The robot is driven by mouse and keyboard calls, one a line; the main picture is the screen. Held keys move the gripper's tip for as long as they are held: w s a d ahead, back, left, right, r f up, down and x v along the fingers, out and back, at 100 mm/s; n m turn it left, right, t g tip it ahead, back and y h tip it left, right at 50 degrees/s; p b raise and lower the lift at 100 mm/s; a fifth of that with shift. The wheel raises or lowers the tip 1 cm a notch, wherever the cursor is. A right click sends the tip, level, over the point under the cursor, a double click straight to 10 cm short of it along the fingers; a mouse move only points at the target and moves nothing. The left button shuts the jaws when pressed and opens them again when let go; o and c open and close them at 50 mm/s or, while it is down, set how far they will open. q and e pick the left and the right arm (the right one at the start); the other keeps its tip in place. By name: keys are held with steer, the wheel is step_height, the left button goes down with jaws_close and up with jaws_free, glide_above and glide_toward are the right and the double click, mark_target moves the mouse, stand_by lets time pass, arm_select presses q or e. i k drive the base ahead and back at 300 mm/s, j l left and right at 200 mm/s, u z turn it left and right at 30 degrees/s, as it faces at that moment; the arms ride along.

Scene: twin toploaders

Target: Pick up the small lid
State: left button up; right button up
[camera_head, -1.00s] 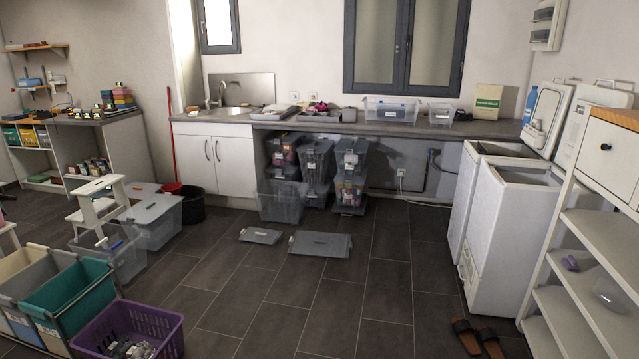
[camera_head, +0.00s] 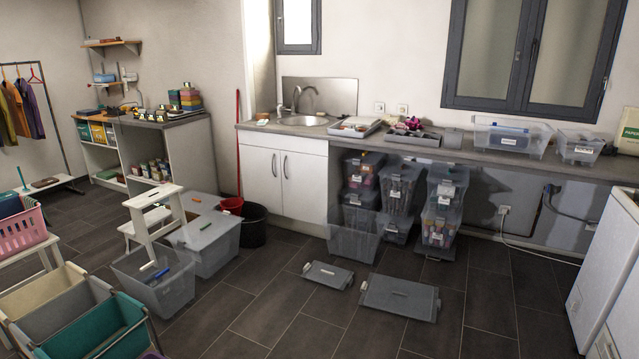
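Two grey lids lie flat on the dark tiled floor in front of the stacked bins under the counter. The small lid (camera_head: 328,275) is on the left, with a pale label or handle mark on top. The larger lid (camera_head: 400,297) lies just to its right, with a narrow gap between them. Neither of my grippers shows in the head view.
An open clear bin (camera_head: 154,279) and a lidded grey box (camera_head: 207,243) stand left of the lids, by a white step stool (camera_head: 151,222). A teal hamper (camera_head: 104,335) is at the lower left. Stacked clear bins (camera_head: 397,190) stand behind. The floor (camera_head: 300,325) in front is open.

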mark_target(325, 274)
steer(key=i, duration=2.85)
